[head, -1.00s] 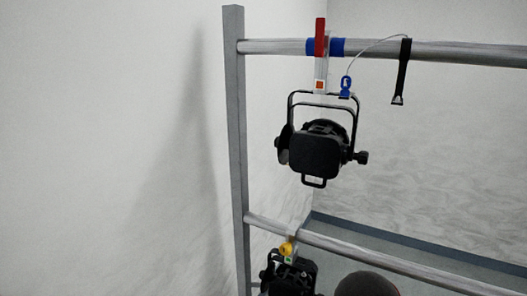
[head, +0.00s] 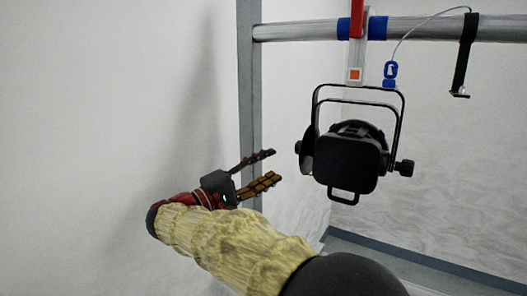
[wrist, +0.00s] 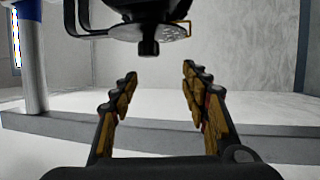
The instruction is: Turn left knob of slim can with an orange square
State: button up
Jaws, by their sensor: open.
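The black can (head: 350,165) hangs in its yoke from the upper pipe, below a clamp bearing an orange square (head: 355,74). Its left knob (head: 299,148) shows small and dark at the can's left side. In the wrist view the knob (wrist: 149,48) is a black stub on a round plate, at the top centre. My gripper (head: 274,165) is open and empty, left of the can and slightly below the knob in the head view. In the wrist view the knob lies beyond the fingertips (wrist: 157,76), between their lines and apart from them.
A grey upright post (head: 248,90) stands behind my gripper. The upper pipe (head: 425,29) carries blue bands, a red clamp handle (head: 357,18), a safety cable and a black strap (head: 465,50). A second knob (head: 405,167) is on the can's right. White wall fills the left.

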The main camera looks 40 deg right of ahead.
jog(key=s+d+r+m+g+b, duration=0.1)
jog(key=d+r+b, duration=0.1)
jog(key=d, duration=0.5)
jog(key=shift+s+d+r+h, duration=0.25)
jog(key=shift+r+h, duration=0.05)
jog(key=shift+r, duration=0.3)
jog(key=shift+c, duration=0.7)
jog(key=c, duration=1)
